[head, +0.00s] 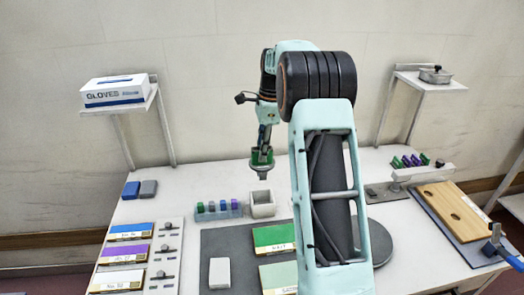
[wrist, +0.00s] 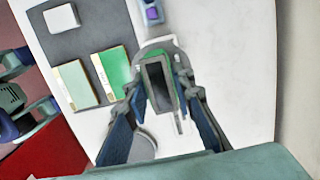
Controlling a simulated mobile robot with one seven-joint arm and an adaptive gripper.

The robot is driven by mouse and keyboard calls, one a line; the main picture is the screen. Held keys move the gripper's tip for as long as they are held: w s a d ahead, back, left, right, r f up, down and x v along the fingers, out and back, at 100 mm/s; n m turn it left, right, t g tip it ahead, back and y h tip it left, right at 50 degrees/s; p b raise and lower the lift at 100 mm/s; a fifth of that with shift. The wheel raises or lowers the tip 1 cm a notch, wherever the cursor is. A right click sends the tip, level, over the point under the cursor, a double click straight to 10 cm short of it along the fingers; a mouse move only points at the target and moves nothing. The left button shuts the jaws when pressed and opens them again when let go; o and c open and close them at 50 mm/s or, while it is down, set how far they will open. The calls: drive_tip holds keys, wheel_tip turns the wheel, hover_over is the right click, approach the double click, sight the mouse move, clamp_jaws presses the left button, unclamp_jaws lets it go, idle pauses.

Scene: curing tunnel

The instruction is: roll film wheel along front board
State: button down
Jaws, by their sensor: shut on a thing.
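My gripper (head: 262,153) hangs above the back middle of the table, shut on a green-and-grey tool with a dark middle (wrist: 158,85), which points down, clear of the tabletop. I take it to be the film wheel; its wheel cannot be made out. In the wrist view my gripper (wrist: 157,98) has a finger on each side of it. A dark green board (head: 272,238) lies on a grey mat, with a pale green board (head: 279,277) in front of it. Both also show in the wrist view, the dark green one (wrist: 112,72) nearer the tool. Which is the front board, I cannot tell.
A white cup (head: 262,204) and a tray of coloured blocks (head: 218,210) stand below my gripper. A white block (head: 220,273) lies on the mat. Labelled boards (head: 123,255) are at left. A rack with green and purple handles (head: 422,173) and a wooden board (head: 453,210) are at right.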

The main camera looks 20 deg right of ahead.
drive_tip(key=shift+r+p, duration=1.15)
drive_tip(key=shift+r, duration=0.45)
drive_tip(key=shift+s+a+f, duration=0.1)
